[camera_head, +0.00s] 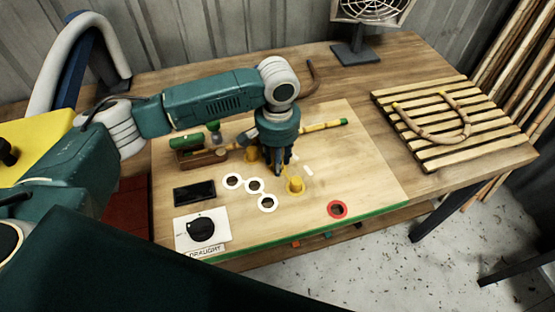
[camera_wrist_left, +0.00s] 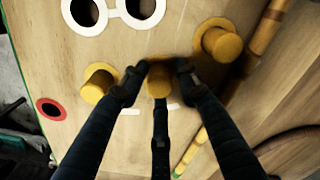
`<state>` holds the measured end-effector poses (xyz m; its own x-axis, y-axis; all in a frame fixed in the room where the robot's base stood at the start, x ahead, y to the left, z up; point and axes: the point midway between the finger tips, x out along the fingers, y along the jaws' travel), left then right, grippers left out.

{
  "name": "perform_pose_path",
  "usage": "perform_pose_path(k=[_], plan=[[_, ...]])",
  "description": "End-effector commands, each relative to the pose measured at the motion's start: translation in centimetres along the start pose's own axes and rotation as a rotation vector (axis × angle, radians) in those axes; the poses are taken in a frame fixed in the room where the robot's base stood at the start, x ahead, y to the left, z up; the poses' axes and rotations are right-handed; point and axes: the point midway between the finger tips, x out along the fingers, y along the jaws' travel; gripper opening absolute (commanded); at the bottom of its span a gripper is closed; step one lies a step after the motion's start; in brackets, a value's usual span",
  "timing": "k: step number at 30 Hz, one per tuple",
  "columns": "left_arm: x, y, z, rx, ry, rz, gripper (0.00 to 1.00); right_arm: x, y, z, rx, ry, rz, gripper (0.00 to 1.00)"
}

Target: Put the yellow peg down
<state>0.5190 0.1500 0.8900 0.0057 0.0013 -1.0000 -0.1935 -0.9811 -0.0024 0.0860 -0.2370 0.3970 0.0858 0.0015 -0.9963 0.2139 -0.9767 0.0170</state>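My left gripper (camera_head: 277,166) points down over the wooden board (camera_head: 350,180). In the left wrist view its dark fingers (camera_wrist_left: 158,75) are closed around a yellow peg (camera_wrist_left: 158,86). This peg is low, at or just above the board; I cannot tell if it touches. A second yellow peg (camera_head: 295,186) stands on the board to the right of the gripper, and it shows at left in the wrist view (camera_wrist_left: 98,84). A third yellow peg (camera_head: 251,154) stands to the left, at right in the wrist view (camera_wrist_left: 220,44). My right gripper is not in view.
White rings (camera_head: 232,174) and a red ring (camera_head: 337,202) lie on the board's front part. A wooden box (camera_head: 200,158), a black device (camera_head: 194,193) and a bamboo stick (camera_head: 320,127) are nearby. A slatted rack (camera_head: 440,157) with bent rattan stands right. The board's right part is clear.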

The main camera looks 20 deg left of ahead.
Motion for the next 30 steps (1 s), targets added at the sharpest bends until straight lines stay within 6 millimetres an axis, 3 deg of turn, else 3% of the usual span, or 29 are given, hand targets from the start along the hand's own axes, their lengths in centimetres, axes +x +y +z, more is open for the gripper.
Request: perform_pose_path(k=[9, 13, 24, 30], plan=[[0.2, 0.0, 0.2, 0.001, -0.007, 0.000, 0.41, 0.1, 0.1, -0.3, 0.001, 0.005, 0.001, 0.40], [-0.7, 0.1, 0.2, 0.002, -0.005, 0.002, 0.41, 0.4, 0.1, -0.3, 0.001, 0.006, 0.001, 0.40], [-8.3, 0.1, 0.0, 0.001, 0.000, 0.001, 0.41, 1.6, -0.1, -0.4, 0.002, 0.008, 0.000, 0.40], [-11.3, 0.1, 0.0, 0.001, -0.003, 0.002, 0.41, 1.9, -0.1, -0.4, 0.002, 0.008, -0.001, 0.40]])
